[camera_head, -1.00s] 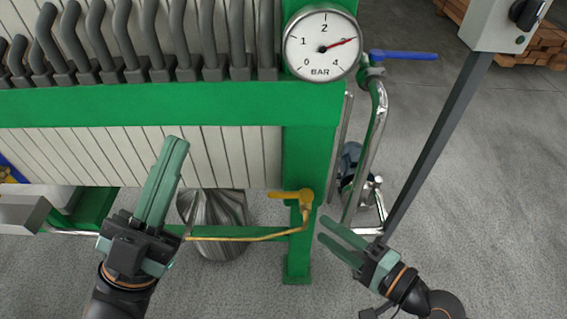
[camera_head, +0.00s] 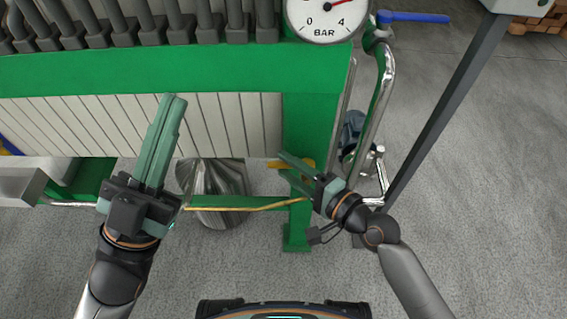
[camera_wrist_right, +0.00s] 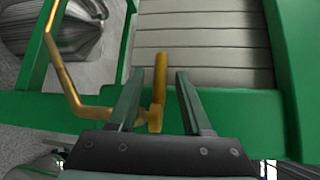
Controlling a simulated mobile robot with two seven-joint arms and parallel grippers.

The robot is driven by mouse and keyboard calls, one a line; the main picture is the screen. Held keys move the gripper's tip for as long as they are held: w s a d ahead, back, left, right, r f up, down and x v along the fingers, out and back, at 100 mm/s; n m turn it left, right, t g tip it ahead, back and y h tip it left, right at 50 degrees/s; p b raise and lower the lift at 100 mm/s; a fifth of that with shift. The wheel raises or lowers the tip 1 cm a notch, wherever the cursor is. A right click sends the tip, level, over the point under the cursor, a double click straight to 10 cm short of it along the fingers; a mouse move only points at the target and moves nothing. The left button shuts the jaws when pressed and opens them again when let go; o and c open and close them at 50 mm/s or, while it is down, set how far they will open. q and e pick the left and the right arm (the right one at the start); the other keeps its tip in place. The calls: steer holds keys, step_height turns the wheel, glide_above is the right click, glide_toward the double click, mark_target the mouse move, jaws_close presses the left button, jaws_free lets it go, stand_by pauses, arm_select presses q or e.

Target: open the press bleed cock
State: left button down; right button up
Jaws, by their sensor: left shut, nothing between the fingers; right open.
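The press bleed cock is a brass-yellow cock with a lever handle (camera_head: 273,164) on the green press post, low on its front. In the right wrist view its handle (camera_wrist_right: 160,75) stands between the two fingers, with a visible gap to the right finger. My right gripper (camera_head: 283,163) is open around the handle and partly hides the cock in the head view; its fingers also show in the wrist view (camera_wrist_right: 158,90). I cannot tell whether the left finger touches the cock body. My left gripper (camera_head: 174,98) is shut and empty, in front of the pale press plates.
A thin yellow pipe (camera_head: 250,208) runs left from the cock. A shiny metal cone (camera_head: 212,180) is behind it. A pressure gauge (camera_head: 325,15) and a blue-handled valve (camera_head: 415,17) are above. A dark slanted post (camera_head: 440,120) stands at right.

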steer(key=shift+x, duration=0.95)
jaws_close()
stand_by(0.8)
